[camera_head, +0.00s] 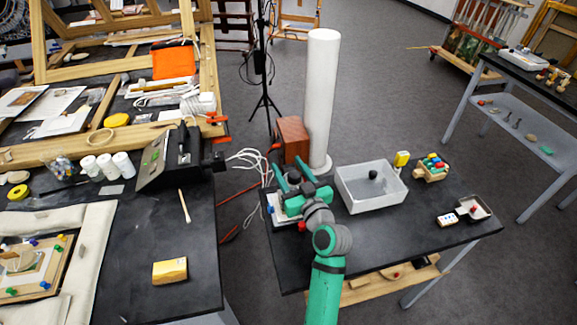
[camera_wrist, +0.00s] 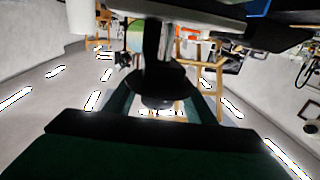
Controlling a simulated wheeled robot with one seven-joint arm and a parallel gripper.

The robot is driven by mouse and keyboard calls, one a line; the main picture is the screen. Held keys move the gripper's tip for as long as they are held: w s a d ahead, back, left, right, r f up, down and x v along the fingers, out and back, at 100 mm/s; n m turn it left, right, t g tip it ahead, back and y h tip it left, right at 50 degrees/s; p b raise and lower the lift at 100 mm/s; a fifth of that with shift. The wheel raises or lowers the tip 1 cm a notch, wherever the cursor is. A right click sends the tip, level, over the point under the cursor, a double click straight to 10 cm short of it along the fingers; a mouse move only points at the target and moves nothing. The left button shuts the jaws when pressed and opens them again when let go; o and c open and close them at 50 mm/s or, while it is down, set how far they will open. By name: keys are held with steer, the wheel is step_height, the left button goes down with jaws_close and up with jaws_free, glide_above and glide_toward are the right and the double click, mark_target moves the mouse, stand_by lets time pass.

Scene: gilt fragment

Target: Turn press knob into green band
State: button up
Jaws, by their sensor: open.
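In the wrist view, which looks upside down, a dark knob (camera_wrist: 155,98) on a thick dark stem shows between the two green fingers of my gripper. The gripper (camera_wrist: 163,85) is open. I cannot tell whether the fingers touch the knob. In the head view my gripper (camera_head: 291,176) is over the left end of the right-hand dark table. Under it is a white-based device (camera_head: 284,221) with a blue part and a red part, mostly hidden by my gripper. I take it to be the press. I cannot make out a green band or a pointer.
A grey bin (camera_head: 368,207) with a dark round object is to the right. A gap separates the left table (camera_head: 140,250).

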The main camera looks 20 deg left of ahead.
steer(key=shift+w+a, duration=0.2)
steer(key=shift+w, duration=0.05)
steer(key=shift+w+d, duration=0.1)
steer(key=shift+w, duration=0.05)
steer(key=c, duration=1.1)
